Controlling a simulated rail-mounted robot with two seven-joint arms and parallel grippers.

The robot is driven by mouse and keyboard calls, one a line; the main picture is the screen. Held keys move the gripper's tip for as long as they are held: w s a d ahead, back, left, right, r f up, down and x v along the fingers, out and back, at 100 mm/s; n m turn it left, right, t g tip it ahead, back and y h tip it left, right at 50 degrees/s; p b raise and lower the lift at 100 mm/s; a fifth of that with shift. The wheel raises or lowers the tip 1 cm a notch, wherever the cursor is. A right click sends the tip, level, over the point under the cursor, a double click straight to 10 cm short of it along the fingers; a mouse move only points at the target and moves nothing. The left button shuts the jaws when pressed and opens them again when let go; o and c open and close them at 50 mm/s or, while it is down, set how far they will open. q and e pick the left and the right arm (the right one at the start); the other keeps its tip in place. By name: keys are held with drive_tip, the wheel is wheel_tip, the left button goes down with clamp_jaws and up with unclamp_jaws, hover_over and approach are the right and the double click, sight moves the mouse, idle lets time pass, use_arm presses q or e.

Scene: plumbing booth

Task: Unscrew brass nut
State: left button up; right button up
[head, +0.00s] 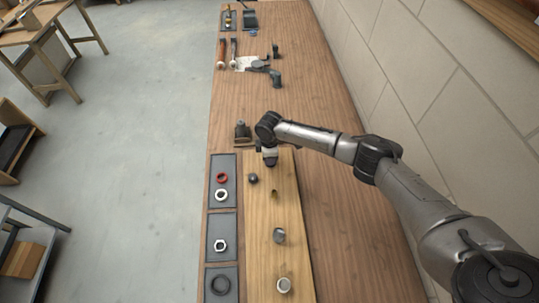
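My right arm comes in from the right, and its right gripper (270,161) points down over the far end of a light wooden board (258,262). The fingers are too small and dark to show whether they are open or shut. A small brass-brown spot (275,193) lies on the board just nearer than the gripper; I cannot tell whether it is the brass nut or a hole. A dark fitting (252,178) is left of it, with a grey fitting (279,236) and a pale round fitting (284,285) nearer. My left gripper is not in view.
Left of the board, grey trays hold a red ring (221,178), a white ring (221,195), a white hex nut (220,246) and a dark ring (220,284). A dark block (242,132) stands beyond. Tools (228,54) lie farther back. A wall bounds the bench's right side.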

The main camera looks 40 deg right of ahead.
drive_tip(key=o, duration=1)
drive_tip(key=o, duration=0.6)
